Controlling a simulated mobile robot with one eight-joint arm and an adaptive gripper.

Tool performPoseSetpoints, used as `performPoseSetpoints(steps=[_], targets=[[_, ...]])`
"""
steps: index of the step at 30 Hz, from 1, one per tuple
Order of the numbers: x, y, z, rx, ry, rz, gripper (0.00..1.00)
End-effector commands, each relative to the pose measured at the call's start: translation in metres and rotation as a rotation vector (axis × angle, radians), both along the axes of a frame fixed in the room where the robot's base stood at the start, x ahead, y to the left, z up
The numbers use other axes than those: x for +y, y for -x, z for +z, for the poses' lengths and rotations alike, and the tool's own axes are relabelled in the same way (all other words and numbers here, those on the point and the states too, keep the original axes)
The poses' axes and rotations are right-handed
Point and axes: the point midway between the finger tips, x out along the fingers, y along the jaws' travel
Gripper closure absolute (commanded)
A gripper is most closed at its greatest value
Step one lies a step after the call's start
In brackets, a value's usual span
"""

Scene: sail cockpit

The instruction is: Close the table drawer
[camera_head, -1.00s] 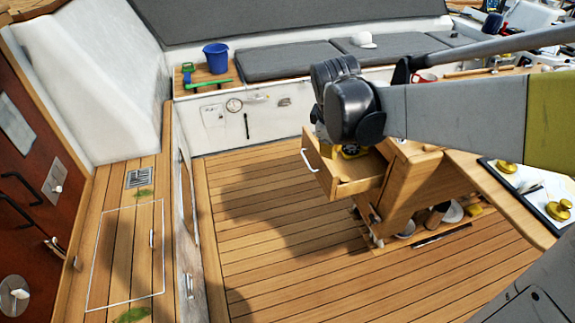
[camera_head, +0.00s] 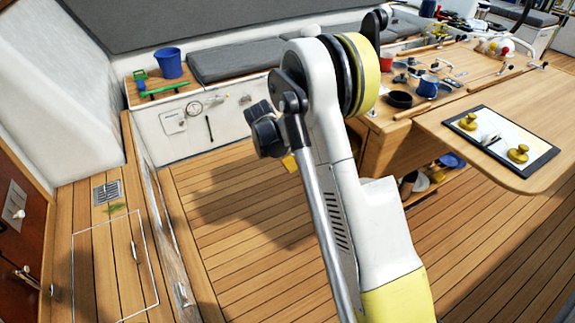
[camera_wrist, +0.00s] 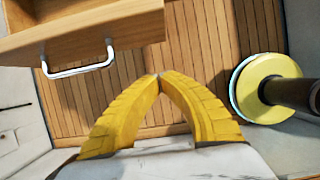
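The wooden table drawer (camera_wrist: 125,30) shows at the upper left in the wrist view, with its pale metal handle (camera_wrist: 78,70) on the front. Part of its hollow inside shows at the picture's corner. In the head view my arm hides the drawer, so how far it stands out cannot be told there. My gripper (camera_wrist: 159,77) has its two yellow fingers brought together at the tips, with nothing between them. In the picture it is right of and below the handle, apart from it. A small yellow part of my gripper (camera_head: 289,163) shows beside my arm in the head view.
The wooden table (camera_head: 485,85) stands at the right, carrying a dark pan (camera_head: 398,100), a blue pot (camera_head: 427,87) and a framed chart (camera_head: 500,140). A cushioned bench (camera_head: 235,64) with a blue bucket (camera_head: 169,63) is behind. Plank floor (camera_head: 225,225) left of my arm is clear.

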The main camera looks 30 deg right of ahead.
Motion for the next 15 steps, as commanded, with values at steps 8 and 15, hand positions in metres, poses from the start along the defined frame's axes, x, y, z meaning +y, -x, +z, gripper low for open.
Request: performPoseSetpoints(steps=[8,15], targets=[[-0.028,-0.001,-0.047,-0.002,0.0,-0.003,1.0],[-0.053,-0.002,-0.045,-0.001,-0.001,-0.003,1.0]])
